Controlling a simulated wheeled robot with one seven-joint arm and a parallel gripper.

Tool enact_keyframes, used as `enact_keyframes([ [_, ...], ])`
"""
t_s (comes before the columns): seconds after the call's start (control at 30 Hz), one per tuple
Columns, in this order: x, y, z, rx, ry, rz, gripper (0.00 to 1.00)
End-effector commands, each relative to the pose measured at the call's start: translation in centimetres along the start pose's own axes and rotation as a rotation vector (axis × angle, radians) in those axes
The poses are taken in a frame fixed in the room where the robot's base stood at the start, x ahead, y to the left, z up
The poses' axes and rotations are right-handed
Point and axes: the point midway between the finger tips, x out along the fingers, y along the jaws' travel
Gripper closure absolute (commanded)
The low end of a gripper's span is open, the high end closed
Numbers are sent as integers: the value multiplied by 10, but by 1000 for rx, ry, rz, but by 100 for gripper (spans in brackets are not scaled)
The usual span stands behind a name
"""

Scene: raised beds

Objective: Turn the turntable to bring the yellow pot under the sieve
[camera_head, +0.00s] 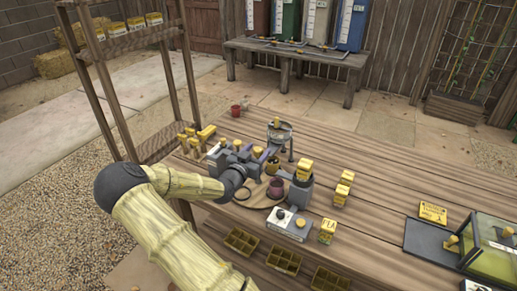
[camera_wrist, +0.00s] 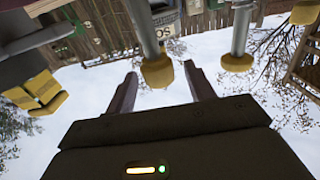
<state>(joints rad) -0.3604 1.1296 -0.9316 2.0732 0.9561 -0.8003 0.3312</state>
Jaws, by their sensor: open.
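The turntable (camera_head: 246,200) is a round wooden disc on the plank table, partly hidden by my arm. A dark red pot (camera_head: 277,188) stands on its right side. A yellowish pot with a dark inside (camera_head: 272,167) shows behind it, close to a yellow-topped part. The sieve (camera_head: 280,131) is a round grey pan on a metal stand, behind the turntable. My gripper (camera_wrist: 160,73) is open, with its two dark fingers apart in the wrist view. A yellow knob on a grey post shows between and beyond the fingers. In the head view, my wrist hides the near left of the turntable.
Yellow seed boxes (camera_head: 341,193) stand to the right. A wooden shelf (camera_head: 127,42) rises at left. The table between seed boxes and the yellow sign (camera_head: 433,213) is clear.

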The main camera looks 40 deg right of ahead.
Motion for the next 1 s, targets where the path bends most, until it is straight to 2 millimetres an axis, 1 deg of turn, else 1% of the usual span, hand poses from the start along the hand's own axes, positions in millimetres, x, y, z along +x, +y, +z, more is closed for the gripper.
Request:
enact_keyframes([
  [0.03, 6, 0, -1, -1, 1, 1, 47],
  [0.13, 13, 0, 0, -1, 1, -1, 47],
  [0.43, 15, 0, 0, 0, 0, -1, 47],
  [0.5, 15, 0, 0, 0, 0, -1, 60],
  [0.57, 15, 0, 0, 0, 0, -1, 72],
  [0.6, 15, 0, 0, 0, 0, -1, 80],
  [0.67, 14, 0, 0, 0, 0, -1, 91],
  [1.0, 16, 2, 1, -3, 3, -40, 91],
])
